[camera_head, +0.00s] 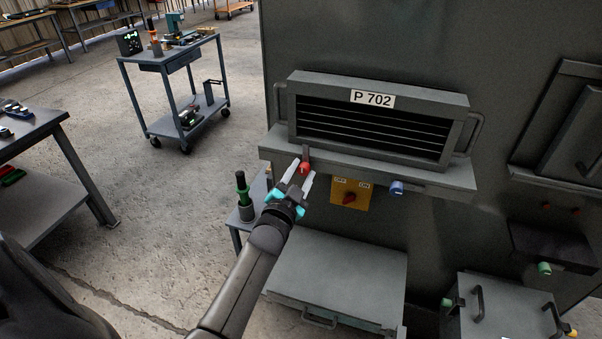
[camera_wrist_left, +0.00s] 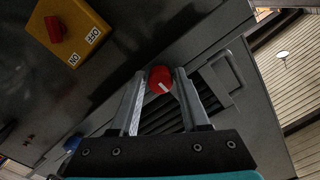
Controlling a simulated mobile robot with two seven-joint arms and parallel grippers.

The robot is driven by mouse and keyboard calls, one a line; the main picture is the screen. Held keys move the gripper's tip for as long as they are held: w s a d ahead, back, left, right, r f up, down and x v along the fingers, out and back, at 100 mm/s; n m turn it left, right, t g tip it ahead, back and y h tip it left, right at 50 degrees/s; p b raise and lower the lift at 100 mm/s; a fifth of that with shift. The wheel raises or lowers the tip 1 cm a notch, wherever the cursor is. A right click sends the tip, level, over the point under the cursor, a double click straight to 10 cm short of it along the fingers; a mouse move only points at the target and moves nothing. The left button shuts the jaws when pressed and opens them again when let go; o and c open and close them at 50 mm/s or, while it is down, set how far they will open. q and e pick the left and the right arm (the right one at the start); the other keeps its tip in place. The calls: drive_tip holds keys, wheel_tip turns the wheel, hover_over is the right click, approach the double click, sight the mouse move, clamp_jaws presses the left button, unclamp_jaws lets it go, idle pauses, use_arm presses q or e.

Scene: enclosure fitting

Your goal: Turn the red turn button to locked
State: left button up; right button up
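The red turn button (camera_head: 305,168) sits at the left end of the ledge under the P 702 panel. In the left wrist view the red turn button (camera_wrist_left: 160,77) shows a white mark pointing to the lower right. My left gripper (camera_head: 302,173) is at the button, its two fingers apart. In the wrist view the left gripper (camera_wrist_left: 160,73) has one fingertip on each side of the button, with the tips very close to it. Contact cannot be made out. My right gripper is not in view.
A yellow OFF/ON plate with a red switch (camera_head: 349,198) and a blue knob (camera_head: 397,187) are right of the button. A handle (camera_head: 279,103) stands at the panel's left side. A grey box (camera_head: 340,270) lies below. A cart (camera_head: 170,62) stands back left.

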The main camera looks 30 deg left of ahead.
use_arm(q)
drive_tip(key=shift+o, duration=1.4)
drive_tip(key=v, duration=1.5)
drive_tip(key=shift+s+d, duration=0.1)
drive_tip(key=shift+d, duration=0.05)
drive_tip(key=s+d+f+n+g+h+b, duration=0.1)
drive_tip(key=s+d+f+g+h+b, duration=0.2)
drive_tip(key=f, duration=1.4)
drive_tip(key=s+d+f+g+b, duration=0.3)
drive_tip(key=s+d+f+g, duration=0.15)
drive_tip(key=f, duration=1.15)
drive_tip(key=s+d+f+n+g+h+b, duration=0.1)
drive_tip(key=s+f+g+b, duration=0.4)
drive_tip(key=s+f, duration=1.7)
drive_tip(key=s+g, duration=0.4)
drive_tip(key=shift+d+f+b, duration=0.15)
drive_tip(key=shift+d+b, duration=0.25)
